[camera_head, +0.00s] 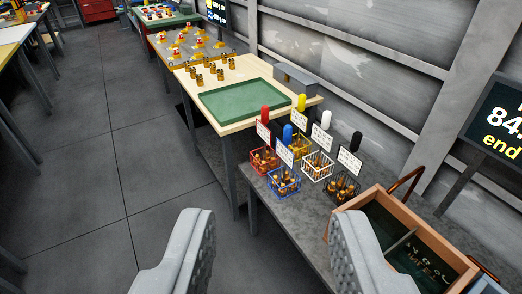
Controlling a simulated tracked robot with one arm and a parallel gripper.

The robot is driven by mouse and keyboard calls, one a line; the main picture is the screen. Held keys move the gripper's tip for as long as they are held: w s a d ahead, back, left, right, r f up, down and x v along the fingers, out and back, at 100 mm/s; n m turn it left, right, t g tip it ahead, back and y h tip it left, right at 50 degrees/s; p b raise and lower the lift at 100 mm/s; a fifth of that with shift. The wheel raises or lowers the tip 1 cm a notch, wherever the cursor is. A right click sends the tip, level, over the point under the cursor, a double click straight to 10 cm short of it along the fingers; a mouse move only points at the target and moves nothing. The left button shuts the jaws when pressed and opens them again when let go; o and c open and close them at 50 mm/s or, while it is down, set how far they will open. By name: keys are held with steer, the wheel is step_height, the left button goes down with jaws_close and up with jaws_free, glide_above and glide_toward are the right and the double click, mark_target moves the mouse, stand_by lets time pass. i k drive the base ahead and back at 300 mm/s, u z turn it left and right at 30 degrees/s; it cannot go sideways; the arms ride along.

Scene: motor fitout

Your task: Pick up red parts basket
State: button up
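The red parts basket (264,160) is a small wire basket holding brass-coloured parts. It stands at the back left of a group of baskets on the grey table. A white label card and a red-topped marker rise beside it. My gripper (268,250) is open and empty in the foreground, its two grey fingers wide apart. It is in front of the baskets and apart from the red one, which shows above and between the fingers.
A blue basket (284,182), a yellow basket (300,147), a white basket (317,166) and a black basket (343,187) stand close by. A wooden crate (455,272) is at the right. A wooden table with a green tray (245,104) is behind. Floor (110,190) at left is clear.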

mark_target(263, 132)
steer(key=u, duration=0.2)
steer(key=i, duration=2.05)
steer(key=z, duration=0.35)
